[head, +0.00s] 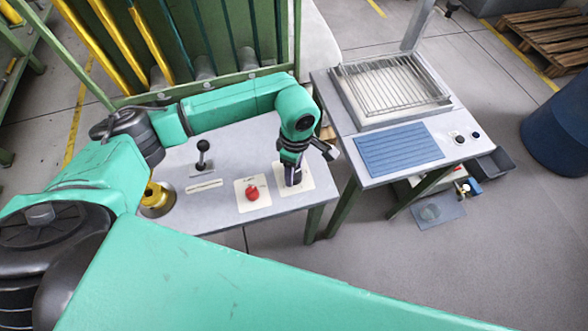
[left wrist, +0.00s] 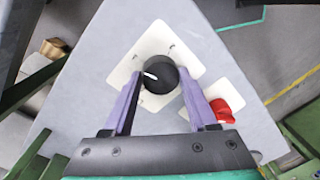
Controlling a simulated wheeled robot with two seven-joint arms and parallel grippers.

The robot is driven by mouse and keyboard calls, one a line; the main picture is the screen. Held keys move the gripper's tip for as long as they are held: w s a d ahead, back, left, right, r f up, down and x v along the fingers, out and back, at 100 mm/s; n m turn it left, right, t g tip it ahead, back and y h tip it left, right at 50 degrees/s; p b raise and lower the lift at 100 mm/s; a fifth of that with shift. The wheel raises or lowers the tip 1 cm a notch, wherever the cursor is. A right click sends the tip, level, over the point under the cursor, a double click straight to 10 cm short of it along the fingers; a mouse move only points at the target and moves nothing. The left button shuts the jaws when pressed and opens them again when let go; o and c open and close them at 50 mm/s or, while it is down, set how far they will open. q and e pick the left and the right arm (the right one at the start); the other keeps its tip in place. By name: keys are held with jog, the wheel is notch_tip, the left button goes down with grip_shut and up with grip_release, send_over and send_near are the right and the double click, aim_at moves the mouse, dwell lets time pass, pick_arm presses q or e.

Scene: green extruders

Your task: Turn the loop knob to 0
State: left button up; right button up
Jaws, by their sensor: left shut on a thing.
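The loop knob (left wrist: 160,82) is a round black knob with a white pointer line, on a cream plate (left wrist: 186,45) on the grey panel top. In the left wrist view the pointer aims left and slightly up; the marks on the plate are too small to read. My left gripper (left wrist: 160,77) has one purple finger on each side of the knob and is shut on it. In the head view my left gripper (head: 292,170) points down at the right-hand plate (head: 306,178) and hides most of the knob. My right gripper is out of view.
A red knob (head: 252,192) sits on its own plate just left of the gripper; it also shows in the left wrist view (left wrist: 222,110). A black lever (head: 203,157) and a yellow-based part (head: 157,195) stand further left. A second table (head: 452,150) with a wire rack stands to the right.

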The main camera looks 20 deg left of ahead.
pick_arm(q)
jog(key=n+b, duration=0.2)
jog(key=n, duration=0.1)
jog(key=shift+f, duration=0.1)
jog(key=n+b, duration=0.2)
jog(key=n, duration=0.2)
jog(key=shift+n+h+b, duration=0.3)
jog(key=n+b, duration=0.1)
jog(key=n, duration=0.2)
jog(key=shift+n+b, duration=0.3)
jog(key=shift+b, duration=0.05)
jog(key=shift+a+r+n+t+b, duration=0.1)
jog(key=shift+n+b, duration=0.1)
jog(key=shift+n, duration=0.4)
jog(key=shift+d+r+n+t+b, duration=0.1)
jog(key=shift+n+b, duration=0.15)
jog(key=shift+n, duration=0.35)
jog(key=shift+a+r+n+t+b, duration=0.1)
jog(key=shift+n+b, duration=0.1)
jog(key=shift+n, duration=0.4)
jog(key=o, duration=1.4)
jog(key=shift+f, duration=0.1)
jog(key=shift+c, duration=0.2)
